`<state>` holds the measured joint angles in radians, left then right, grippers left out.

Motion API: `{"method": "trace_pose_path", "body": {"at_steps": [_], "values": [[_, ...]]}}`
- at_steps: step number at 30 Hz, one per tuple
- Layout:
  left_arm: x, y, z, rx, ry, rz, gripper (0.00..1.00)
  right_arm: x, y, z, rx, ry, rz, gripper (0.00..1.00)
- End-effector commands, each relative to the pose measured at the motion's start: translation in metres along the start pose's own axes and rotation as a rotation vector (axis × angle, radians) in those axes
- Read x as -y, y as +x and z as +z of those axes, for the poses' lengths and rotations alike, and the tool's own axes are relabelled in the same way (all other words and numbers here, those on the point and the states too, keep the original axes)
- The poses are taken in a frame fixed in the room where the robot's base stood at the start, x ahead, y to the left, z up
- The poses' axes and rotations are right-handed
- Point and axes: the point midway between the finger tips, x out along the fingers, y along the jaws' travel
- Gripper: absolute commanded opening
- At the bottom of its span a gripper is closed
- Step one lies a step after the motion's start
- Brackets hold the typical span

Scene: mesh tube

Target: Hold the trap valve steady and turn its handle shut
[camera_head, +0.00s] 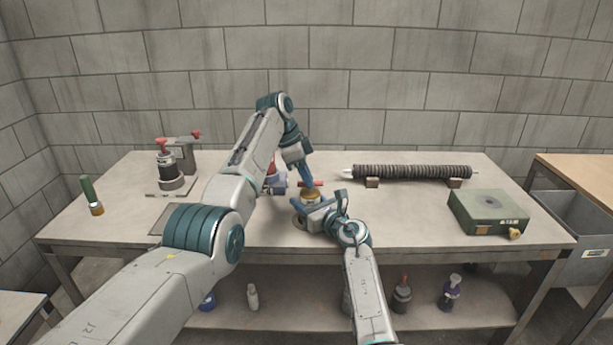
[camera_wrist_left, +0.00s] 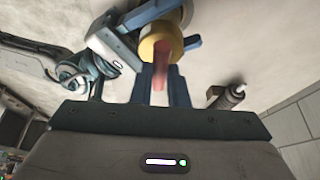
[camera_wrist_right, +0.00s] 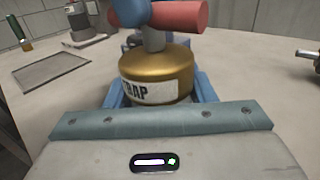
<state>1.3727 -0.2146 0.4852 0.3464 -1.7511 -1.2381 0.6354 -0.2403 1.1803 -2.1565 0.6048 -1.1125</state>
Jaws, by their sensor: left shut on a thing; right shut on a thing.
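The trap valve (camera_wrist_right: 160,75) is a brass-coloured round body with a white label ending in "RAP", upright on the table. It also shows in the head view (camera_head: 311,194). Its red bar handle (camera_wrist_right: 180,15) sits on a grey stem on top. My right gripper (camera_wrist_right: 155,95) is shut on the valve body, one blue finger on each side. My left gripper (camera_wrist_left: 165,80) comes from above and is shut on the red handle, which shows between its blue fingers in the left wrist view. In the head view the left arm hides part of the table behind the valve.
A dark ribbed tube (camera_head: 412,171) lies on supports at the back right. A green box (camera_head: 487,211) stands at the right. A red-topped device (camera_head: 170,170) and a green-handled tool (camera_head: 92,195) stand at the left. Bottles (camera_head: 402,294) stand on the lower shelf.

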Motion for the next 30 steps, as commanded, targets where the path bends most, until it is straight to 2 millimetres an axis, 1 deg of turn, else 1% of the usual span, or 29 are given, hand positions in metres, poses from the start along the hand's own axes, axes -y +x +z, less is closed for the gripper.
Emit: {"method": "trace_pose_path", "body": {"at_steps": [1, 5, 6, 8, 9, 17, 20, 23, 26, 30], "values": [[0.002, -0.002, 0.003, 0.003, -0.003, -0.006, 0.00, 0.001, -0.001, -0.001, -0.001, -0.001, -0.002, 0.22], [0.002, -0.002, 0.003, 0.003, -0.003, -0.006, 0.00, 0.001, -0.001, -0.001, -0.001, 0.000, -0.001, 0.22], [0.002, -0.002, 0.003, 0.003, -0.003, -0.006, 0.16, 0.001, -0.001, -0.001, -0.001, 0.000, -0.001, 0.22], [0.002, -0.002, 0.003, 0.003, -0.003, -0.005, 0.28, 0.001, -0.001, -0.001, -0.001, 0.000, -0.001, 0.22], [0.001, -0.002, 0.002, 0.002, -0.003, -0.005, 0.36, 0.001, -0.001, -0.001, -0.001, 0.000, -0.001, 0.22], [0.001, -0.001, 0.001, 0.001, -0.002, -0.002, 0.37, 0.000, 0.000, -0.001, -0.001, 0.000, 0.000, 0.22], [0.001, -0.005, 0.001, 0.001, -0.002, -0.002, 0.37, 0.000, 0.000, 0.000, -0.001, 0.000, 0.000, 0.22], [0.001, -0.018, 0.000, 0.001, -0.001, -0.005, 0.37, 0.000, 0.000, 0.000, -0.001, 0.001, 0.000, 0.22], [0.001, -0.037, 0.000, 0.000, -0.001, -0.005, 0.37, 0.000, 0.000, 0.000, -0.001, 0.001, 0.000, 0.22], [0.001, -0.068, 0.001, 0.001, -0.002, -0.006, 0.37, 0.000, 0.000, -0.001, -0.001, 0.001, 0.000, 0.22]]}}
